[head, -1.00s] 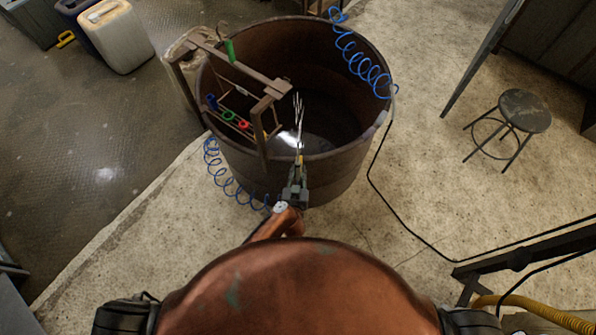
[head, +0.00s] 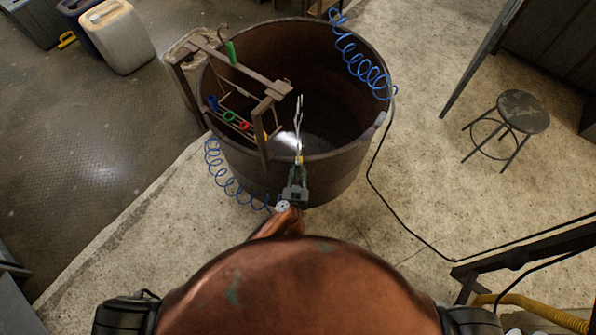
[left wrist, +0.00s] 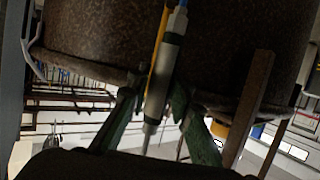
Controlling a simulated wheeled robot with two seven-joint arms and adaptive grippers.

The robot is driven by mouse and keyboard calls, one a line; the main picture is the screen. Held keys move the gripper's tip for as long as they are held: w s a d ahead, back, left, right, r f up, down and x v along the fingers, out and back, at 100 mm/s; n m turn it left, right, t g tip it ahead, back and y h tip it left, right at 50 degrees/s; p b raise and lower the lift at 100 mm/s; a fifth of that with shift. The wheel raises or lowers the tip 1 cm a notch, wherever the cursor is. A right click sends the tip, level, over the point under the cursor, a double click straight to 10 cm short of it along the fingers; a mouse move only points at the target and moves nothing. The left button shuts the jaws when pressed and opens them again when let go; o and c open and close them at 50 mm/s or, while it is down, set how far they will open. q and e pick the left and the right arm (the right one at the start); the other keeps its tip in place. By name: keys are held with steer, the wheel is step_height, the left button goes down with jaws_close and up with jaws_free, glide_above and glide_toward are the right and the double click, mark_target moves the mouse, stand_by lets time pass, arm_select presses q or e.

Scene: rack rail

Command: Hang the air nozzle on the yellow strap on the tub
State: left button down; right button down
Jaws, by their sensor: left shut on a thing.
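My left gripper (head: 296,190) is over the near rim of the brown tub (head: 235,165), with its arm coming up from below. It is shut on the air nozzle (head: 299,130), a thin grey tool pointing away over the tub opening. In the left wrist view the nozzle's grey body (left wrist: 163,75) stands between the two greenish fingers (left wrist: 158,118). A yellow strip (left wrist: 157,45) runs alongside it; I cannot tell whether it is the strap. A small yellow piece (head: 265,133) shows near the rack post, beside red, green and blue loops. My right gripper is out of view.
A brown rack (head: 235,65) stands across the tub's left side. Blue coiled hoses (head: 230,185) hang at the tub's left and far right (head: 362,65). A black cable lies on the floor at right, near a stool (head: 523,110). Jugs (head: 118,35) stand far left.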

mark_target(298, 178)
arm_select(q)
steer(key=shift+w+d+r, duration=0.2)
steer(key=shift+w+r, duration=0.15)
steer(key=shift+r, duration=0.1)
steer(key=shift+f, duration=0.45)
steer(key=shift+s+f+b, duration=0.15)
steer(key=shift+f+b, duration=0.3)
steer(key=shift+f, duration=0.3)
steer(key=shift+a+f, duration=0.1)
steer(key=shift+f, duration=0.1)
steer(key=shift+s+f+b, duration=0.2)
steer(key=shift+f+b, duration=0.2)
steer(key=shift+f, duration=0.7)
steer(key=c, duration=1.7)
jaws_free()
steer(key=shift+a, duration=0.1)
steer(key=shift+o, duration=0.2)
steer(key=shift+s, duration=0.1)
